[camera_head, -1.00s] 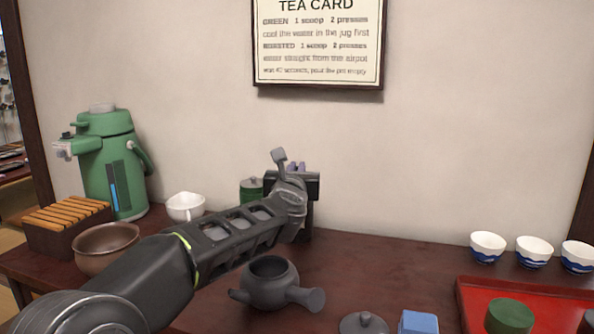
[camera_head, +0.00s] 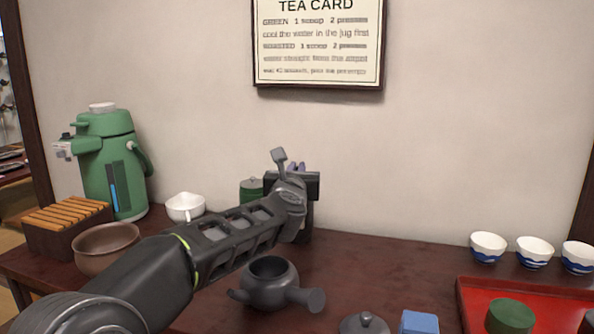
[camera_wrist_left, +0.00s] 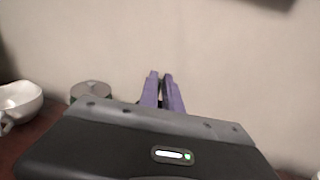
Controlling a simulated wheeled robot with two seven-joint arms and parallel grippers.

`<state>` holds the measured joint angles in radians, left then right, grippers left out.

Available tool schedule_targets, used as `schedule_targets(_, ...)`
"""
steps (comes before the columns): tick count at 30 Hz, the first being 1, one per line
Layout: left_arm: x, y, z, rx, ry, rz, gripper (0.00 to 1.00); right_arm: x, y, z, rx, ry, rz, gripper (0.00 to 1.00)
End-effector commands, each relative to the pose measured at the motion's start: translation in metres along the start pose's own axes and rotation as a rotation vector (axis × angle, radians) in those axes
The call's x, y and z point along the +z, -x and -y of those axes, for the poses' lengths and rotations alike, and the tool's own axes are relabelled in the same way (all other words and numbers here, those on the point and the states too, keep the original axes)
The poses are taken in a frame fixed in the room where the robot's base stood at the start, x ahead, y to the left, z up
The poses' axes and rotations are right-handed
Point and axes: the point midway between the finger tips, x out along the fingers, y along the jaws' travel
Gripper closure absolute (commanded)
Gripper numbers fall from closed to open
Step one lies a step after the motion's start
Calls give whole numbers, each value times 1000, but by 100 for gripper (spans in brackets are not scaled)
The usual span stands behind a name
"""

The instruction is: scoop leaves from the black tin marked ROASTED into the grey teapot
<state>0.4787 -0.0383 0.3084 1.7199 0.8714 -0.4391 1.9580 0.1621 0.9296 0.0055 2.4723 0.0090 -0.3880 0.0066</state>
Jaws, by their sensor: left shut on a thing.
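The grey teapot (camera_head: 268,283) stands open on the table, its side handle pointing right. Its lid (camera_head: 364,324) lies apart at the bottom edge of the head view. My left gripper (camera_head: 297,167) is behind the teapot near the wall, its purple fingertips partly hidden by my own wrist. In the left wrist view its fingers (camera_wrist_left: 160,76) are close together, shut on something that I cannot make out. No black tin marked ROASTED is visible; my arm and hand cover part of the table there. My right gripper is not in view.
A green tin (camera_head: 251,189) stands left of my gripper, beside a white jug (camera_head: 185,207). A brown bowl (camera_head: 106,247), slatted box (camera_head: 66,227) and green airpot (camera_head: 112,165) are at left. A red tray (camera_head: 468,301), blue block (camera_head: 418,322) and cups (camera_head: 488,247) are at right.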

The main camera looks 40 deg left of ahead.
Motion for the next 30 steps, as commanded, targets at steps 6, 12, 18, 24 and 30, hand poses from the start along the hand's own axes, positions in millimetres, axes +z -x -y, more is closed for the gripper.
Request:
schedule_targets(6, 6, 0, 0, 0, 0, 1, 100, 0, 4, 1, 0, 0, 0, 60)
schedule_targets(12, 10, 0, 0, 0, -1, 1, 100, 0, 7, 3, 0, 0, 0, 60)
schedule_targets(18, 14, 0, 0, 0, 0, 1, 100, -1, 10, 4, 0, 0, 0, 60)
schedule_targets(24, 19, 0, 0, 0, 1, 1, 100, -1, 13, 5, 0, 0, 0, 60)
schedule_targets(30, 23, 0, 0, 0, 1, 1, 100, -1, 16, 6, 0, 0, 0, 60)
